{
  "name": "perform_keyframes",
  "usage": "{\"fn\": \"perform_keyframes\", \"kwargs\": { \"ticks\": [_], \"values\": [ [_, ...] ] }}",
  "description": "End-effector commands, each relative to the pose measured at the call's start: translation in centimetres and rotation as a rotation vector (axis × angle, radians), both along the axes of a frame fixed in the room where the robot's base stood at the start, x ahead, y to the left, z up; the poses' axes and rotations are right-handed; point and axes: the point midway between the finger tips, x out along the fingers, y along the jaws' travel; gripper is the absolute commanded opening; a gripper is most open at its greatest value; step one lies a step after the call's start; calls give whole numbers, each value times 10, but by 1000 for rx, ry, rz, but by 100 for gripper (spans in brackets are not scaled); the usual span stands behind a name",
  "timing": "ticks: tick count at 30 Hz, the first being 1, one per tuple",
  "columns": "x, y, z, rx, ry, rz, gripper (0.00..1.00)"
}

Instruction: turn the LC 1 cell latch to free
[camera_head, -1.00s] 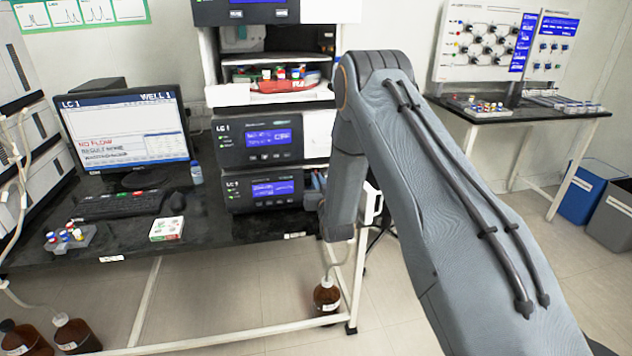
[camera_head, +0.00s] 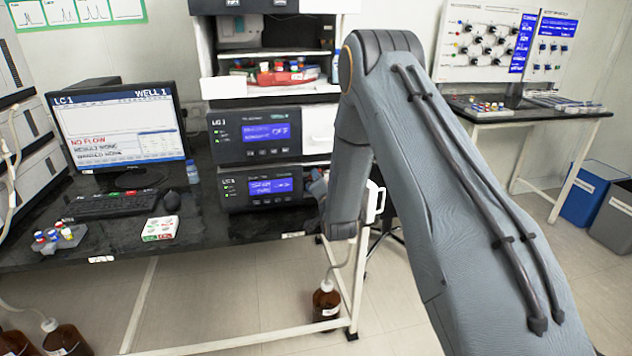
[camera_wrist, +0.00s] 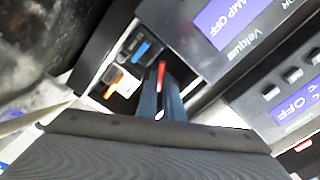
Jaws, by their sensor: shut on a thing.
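In the wrist view, the two dark blue fingers of my gripper (camera_wrist: 160,103) reach into an open compartment at the side of the LC 1 stack. They are shut around a thin red lever (camera_wrist: 161,74), which looks like the cell latch. Its red end sticks out beyond the fingertips, and the rest is hidden between them. A blue part (camera_wrist: 141,50) and an orange part (camera_wrist: 112,77) sit to the left in the compartment. No latch marking is readable. In the head view, my arm hides the gripper beside the LC 1 modules (camera_head: 262,133).
In the wrist view, a module front with a "LAMP OFF" display (camera_wrist: 227,20) is close on the right. In the head view, a monitor (camera_head: 118,128) reads "NO FLOW". A vial rack (camera_head: 58,238) and a small box (camera_head: 160,229) lie on the bench. A brown bottle (camera_head: 326,301) stands below.

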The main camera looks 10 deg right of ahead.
Motion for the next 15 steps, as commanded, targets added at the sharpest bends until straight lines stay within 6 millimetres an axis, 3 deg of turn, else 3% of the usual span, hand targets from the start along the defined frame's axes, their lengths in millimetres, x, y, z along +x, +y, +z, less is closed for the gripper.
{"fn": "perform_keyframes", "kwargs": {
  "ticks": [15],
  "values": [
    [0, -1, -3, 431, 0, 0, 0]
  ]
}}
